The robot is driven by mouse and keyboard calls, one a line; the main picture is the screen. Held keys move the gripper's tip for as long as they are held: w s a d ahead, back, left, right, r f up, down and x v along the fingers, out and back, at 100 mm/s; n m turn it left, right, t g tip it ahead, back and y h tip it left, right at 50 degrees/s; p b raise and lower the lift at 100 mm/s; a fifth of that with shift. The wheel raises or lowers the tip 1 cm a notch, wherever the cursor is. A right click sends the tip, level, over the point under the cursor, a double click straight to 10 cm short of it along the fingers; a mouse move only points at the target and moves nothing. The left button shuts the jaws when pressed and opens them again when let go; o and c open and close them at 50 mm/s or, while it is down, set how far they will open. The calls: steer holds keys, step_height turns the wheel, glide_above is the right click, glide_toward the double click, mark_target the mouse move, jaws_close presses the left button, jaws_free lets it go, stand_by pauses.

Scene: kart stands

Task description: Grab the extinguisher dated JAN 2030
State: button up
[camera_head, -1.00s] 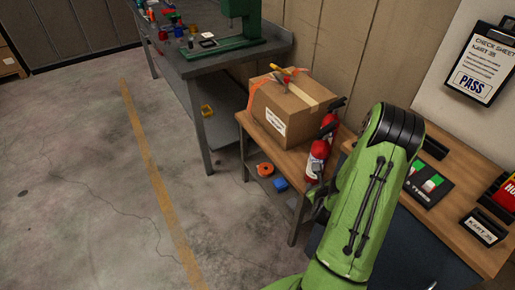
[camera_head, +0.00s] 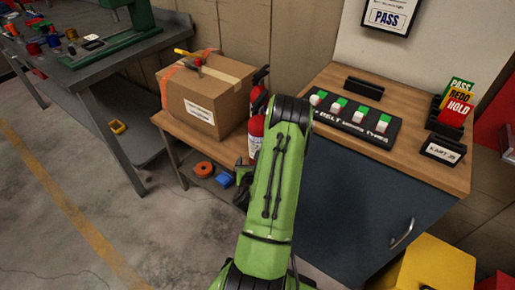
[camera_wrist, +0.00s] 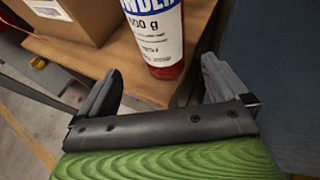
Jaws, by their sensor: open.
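Two red extinguishers stand at the right end of the small wooden bench, beside the box. The rear one (camera_head: 259,78) is partly hidden by the front one and my arm. The front one (camera_head: 256,132) has a white label and is partly covered by my green arm. In the wrist view an extinguisher (camera_wrist: 158,38) stands upright just beyond my gripper (camera_wrist: 160,88), its top cut off. Its label shows part of a word and a gram figure; I cannot read a date on either extinguisher. My fingers are spread and empty, either side of its lower end.
A cardboard box (camera_head: 208,98) with a yellow-handled tool on it fills the bench (camera_head: 172,127) to the left. A blue cabinet (camera_head: 345,200) with a wooden top stands close on the right. Open floor lies at the left front.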

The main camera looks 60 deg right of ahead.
mark_target(259, 128)
steer(key=p+x, duration=0.4)
steer(key=p, duration=0.1)
steer(key=shift+w+d+r, duration=0.1)
steer(key=shift+d+r, duration=0.2)
steer(key=p+x, duration=0.1)
steer(key=x, duration=0.2)
steer(key=p+x, duration=0.2)
steer(key=x, duration=0.1)
steer(key=shift+s+d+f, duration=0.1)
steer(key=shift+s, duration=0.1)
steer(key=shift+w+d+f, duration=0.1)
steer(key=shift+d+f, duration=0.05)
jaws_close()
step_height(259, 128, up, 10)
steer(key=p, duration=0.7)
